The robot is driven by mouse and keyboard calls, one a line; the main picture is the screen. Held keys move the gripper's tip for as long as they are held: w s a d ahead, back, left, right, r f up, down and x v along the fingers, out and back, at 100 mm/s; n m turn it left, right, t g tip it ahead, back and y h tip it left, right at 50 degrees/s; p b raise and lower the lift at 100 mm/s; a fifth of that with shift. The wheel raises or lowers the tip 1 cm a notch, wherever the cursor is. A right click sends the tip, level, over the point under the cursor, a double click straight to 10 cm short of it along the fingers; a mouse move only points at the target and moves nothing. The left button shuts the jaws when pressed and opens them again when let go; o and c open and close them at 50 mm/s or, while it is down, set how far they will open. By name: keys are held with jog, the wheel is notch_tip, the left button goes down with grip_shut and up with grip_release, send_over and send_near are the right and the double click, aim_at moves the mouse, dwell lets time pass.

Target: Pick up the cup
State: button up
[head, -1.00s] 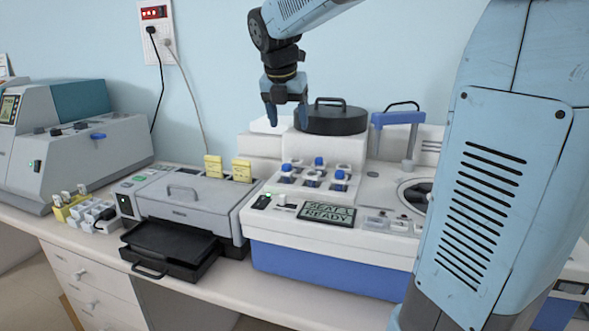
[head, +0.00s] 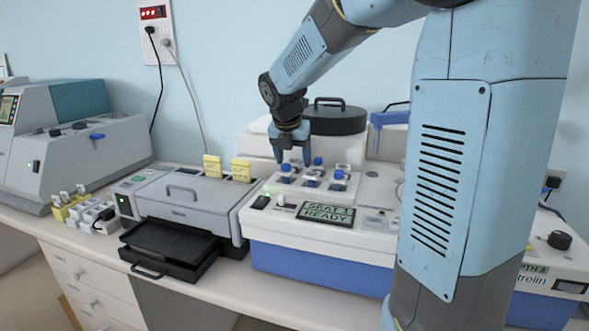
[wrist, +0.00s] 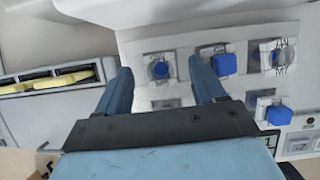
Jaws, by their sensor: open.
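The pictures do not make clear which item is the cup. Several small blue-topped cups sit in seats on the white machine (head: 375,215). One blue-topped cup (head: 286,169) is just below my gripper (head: 293,158) in the head view. Others are the middle cup (head: 317,163) and the front right cup (head: 338,175). My gripper is open and empty. A squarer blue top (wrist: 224,64) shows just right of the right finger.
The machine's display (head: 326,214) reads SEAT 1 READY. A black round lid (head: 335,118) stands behind the seats. A grey printer-like device (head: 185,205) with yellow tabs (head: 212,165) is at left. A white rack (head: 93,214) stands further left.

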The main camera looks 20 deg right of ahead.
jog(key=shift+w+d+f, duration=0.15)
jog(key=shift+f, duration=0.35)
jog(key=shift+c, duration=0.5)
jog(key=c, duration=1)
